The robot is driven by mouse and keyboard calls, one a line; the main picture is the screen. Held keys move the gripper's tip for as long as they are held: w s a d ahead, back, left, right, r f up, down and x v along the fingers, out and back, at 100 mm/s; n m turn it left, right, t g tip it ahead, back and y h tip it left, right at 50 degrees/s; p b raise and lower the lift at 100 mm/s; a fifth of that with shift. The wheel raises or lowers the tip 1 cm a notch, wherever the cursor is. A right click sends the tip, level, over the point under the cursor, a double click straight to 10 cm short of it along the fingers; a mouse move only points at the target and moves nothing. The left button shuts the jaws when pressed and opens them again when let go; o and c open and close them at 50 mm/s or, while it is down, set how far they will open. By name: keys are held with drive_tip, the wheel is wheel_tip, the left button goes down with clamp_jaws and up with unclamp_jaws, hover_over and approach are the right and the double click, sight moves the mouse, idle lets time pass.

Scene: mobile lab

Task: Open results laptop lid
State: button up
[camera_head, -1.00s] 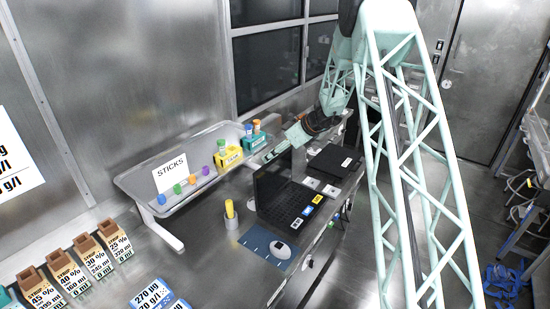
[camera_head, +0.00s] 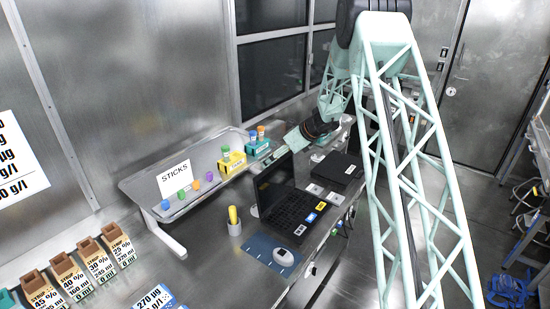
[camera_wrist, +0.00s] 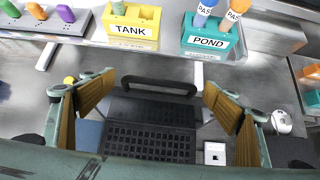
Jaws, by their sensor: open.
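An open black laptop (camera_head: 296,207) stands on the bench in the head view. Its lid (camera_head: 273,183) is raised steeply on the wall side, and colored stickers sit by its keyboard. My gripper (camera_wrist: 160,102) is open and empty above the laptop, one finger to each side of the lid. In the head view my gripper (camera_head: 291,142) is just above and behind the lid. A second, shut black laptop (camera_head: 337,167) lies farther back. No label shows which is the results laptop.
The yellow TANK rack (camera_wrist: 130,30) and teal POND rack (camera_wrist: 208,40) stand beyond the lid.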

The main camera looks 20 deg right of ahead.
drive_tip(key=shift+s, duration=0.1)
drive_tip(key=v, duration=1.2)
idle(0.4)
drive_tip(key=shift+a+r, duration=0.1)
drive_tip(key=shift+a, duration=0.05)
idle(0.4)
